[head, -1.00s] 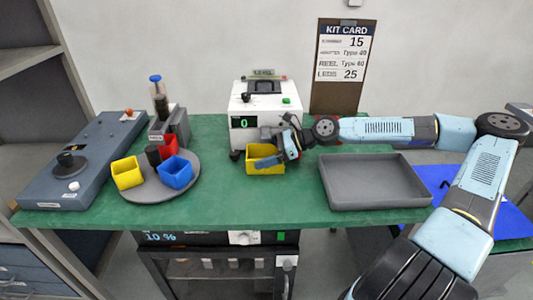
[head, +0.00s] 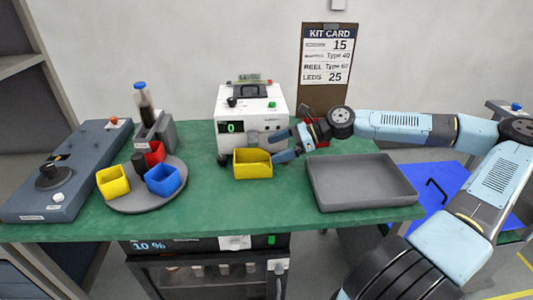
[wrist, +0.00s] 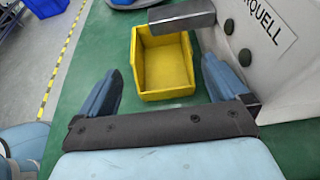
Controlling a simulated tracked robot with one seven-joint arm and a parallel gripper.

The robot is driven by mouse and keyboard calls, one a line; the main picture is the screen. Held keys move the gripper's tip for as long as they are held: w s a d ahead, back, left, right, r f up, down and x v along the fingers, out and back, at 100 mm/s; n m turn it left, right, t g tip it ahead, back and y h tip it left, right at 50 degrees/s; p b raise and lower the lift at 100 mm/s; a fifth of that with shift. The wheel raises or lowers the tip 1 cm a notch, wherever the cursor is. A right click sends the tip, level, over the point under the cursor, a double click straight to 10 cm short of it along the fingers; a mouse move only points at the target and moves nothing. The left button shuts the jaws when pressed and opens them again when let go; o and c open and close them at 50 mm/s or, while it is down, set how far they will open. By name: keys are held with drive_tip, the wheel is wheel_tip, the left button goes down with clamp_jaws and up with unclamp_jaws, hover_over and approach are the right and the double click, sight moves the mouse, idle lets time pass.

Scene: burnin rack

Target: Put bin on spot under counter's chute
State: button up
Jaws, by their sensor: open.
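The white counter (head: 250,115) stands at the back of the green table and its display reads 0. A yellow bin (head: 252,166) sits upright and empty on the table in front of it. In the wrist view the bin (wrist: 165,75) lies just beyond my gripper (wrist: 160,85), whose fingers are spread wide apart. The grey chute (wrist: 182,17) sticks out from the counter over the bin's far edge. The marked spot itself is not visible.
A round grey turntable (head: 125,203) at left holds a yellow, a blue and a red bin. A grey tray (head: 360,190) lies at right. A blue-grey control panel (head: 70,170) is on the far left. The table front is clear.

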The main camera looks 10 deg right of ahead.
drive_tip(key=shift+v, duration=1.45)
drive_tip(key=shift+c, duration=0.4)
idle(0.6)
